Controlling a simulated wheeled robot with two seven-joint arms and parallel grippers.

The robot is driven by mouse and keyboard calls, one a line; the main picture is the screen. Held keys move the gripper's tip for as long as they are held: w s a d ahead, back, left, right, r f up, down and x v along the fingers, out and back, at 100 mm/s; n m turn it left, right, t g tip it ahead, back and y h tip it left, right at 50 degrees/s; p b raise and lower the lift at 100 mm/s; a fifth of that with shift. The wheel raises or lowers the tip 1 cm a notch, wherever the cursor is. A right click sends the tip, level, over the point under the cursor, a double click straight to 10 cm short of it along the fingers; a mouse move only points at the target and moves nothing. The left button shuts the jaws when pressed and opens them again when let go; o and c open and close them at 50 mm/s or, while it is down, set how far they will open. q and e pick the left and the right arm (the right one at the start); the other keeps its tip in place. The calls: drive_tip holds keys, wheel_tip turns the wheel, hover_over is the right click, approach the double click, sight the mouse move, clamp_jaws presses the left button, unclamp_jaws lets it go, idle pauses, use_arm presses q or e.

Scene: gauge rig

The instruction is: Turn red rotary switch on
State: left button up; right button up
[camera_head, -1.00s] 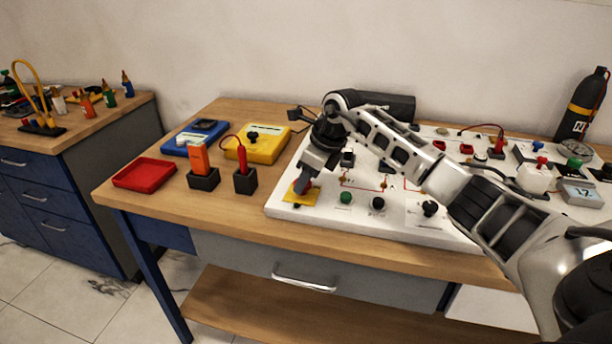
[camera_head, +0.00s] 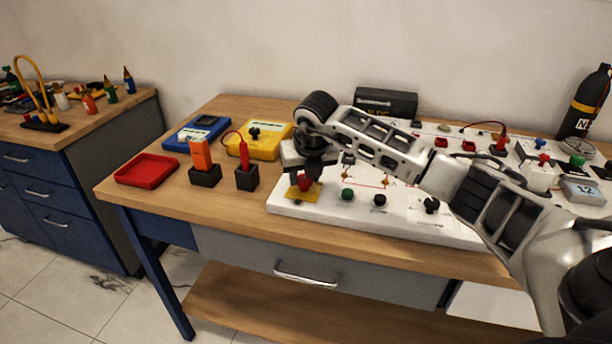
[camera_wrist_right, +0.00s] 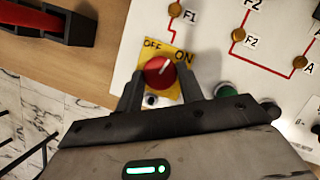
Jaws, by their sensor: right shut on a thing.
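The red rotary switch (camera_head: 305,183) sits on a yellow plate (camera_head: 297,195) at the front left corner of the white board. In the right wrist view the red knob (camera_wrist_right: 158,72) lies between the fingers, with OFF and ON printed above it on the yellow plate (camera_wrist_right: 172,52). A small pale mark on the knob seems to slant toward the ON side. My right gripper (camera_head: 305,180) reaches down over the switch; the wrist view also shows the gripper (camera_wrist_right: 160,76) shut on the knob, one finger on each side. My left gripper is not in view.
The white board (camera_head: 400,215) carries green and black knobs right of the switch. Left of it stand a black holder with a red probe (camera_head: 245,175), an orange block in a holder (camera_head: 203,165), a yellow meter (camera_head: 268,145) and a red tray (camera_head: 147,170).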

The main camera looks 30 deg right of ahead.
drive_tip(key=m+h, duration=0.1)
drive_tip(key=m, duration=0.2)
drive_tip(key=m+g+h+b, duration=0.1)
drive_tip(key=m, duration=0.2)
drive_tip(key=shift+w+a, duration=0.15)
drive_tip(key=shift+a, duration=0.05)
drive_tip(key=shift+r+m, duration=0.1)
drive_tip(key=shift+m, duration=0.2)
drive_tip(key=o, duration=1)
drive_tip(key=v, duration=1.6)
drive_tip(key=shift+w, duration=0.15)
